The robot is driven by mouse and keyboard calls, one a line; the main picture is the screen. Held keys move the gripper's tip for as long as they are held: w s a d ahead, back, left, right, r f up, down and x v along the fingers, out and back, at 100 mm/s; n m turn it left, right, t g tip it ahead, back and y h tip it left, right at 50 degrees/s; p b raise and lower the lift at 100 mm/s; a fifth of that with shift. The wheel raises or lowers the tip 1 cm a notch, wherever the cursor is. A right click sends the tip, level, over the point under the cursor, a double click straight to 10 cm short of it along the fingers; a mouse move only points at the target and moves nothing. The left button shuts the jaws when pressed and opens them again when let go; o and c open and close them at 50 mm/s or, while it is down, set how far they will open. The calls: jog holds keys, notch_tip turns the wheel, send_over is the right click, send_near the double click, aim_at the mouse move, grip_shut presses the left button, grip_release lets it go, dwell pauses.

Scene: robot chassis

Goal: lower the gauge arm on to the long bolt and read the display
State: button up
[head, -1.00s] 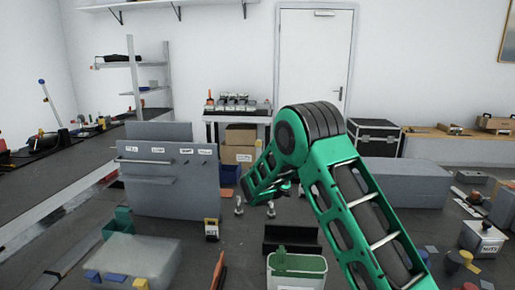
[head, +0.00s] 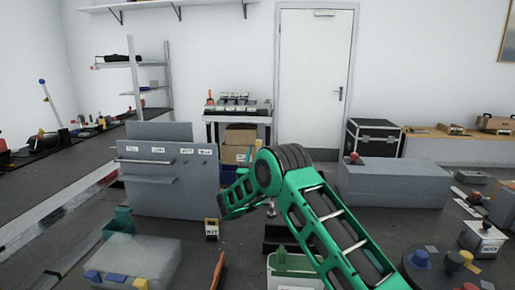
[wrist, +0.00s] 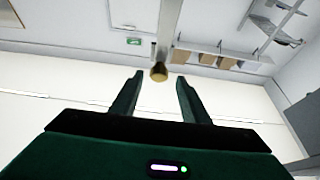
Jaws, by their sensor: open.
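My gripper (wrist: 160,76) is open in the wrist view, its two dark green fingers apart. A pale bar (wrist: 168,30) with a brass-coloured tip (wrist: 158,72) shows between or beyond the fingertips; I cannot tell its distance or whether it is the gauge arm. In the head view my green arm hides the gripper. A small silver piece (head: 270,209) shows just beside my arm; I cannot tell whether it is the long bolt. I cannot make out the gauge's display in either view.
A grey panelled cabinet (head: 150,190) stands at left, near the long bench (head: 50,185). A grey block (head: 395,186) with a red knob is at right. A blue round piece (head: 421,262) and a labelled box (head: 484,238) lie nearer. A green-rimmed bin (head: 284,263) is partly covered by my arm.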

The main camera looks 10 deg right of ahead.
aim_at(258, 144)
jog(key=shift+x, duration=2.7)
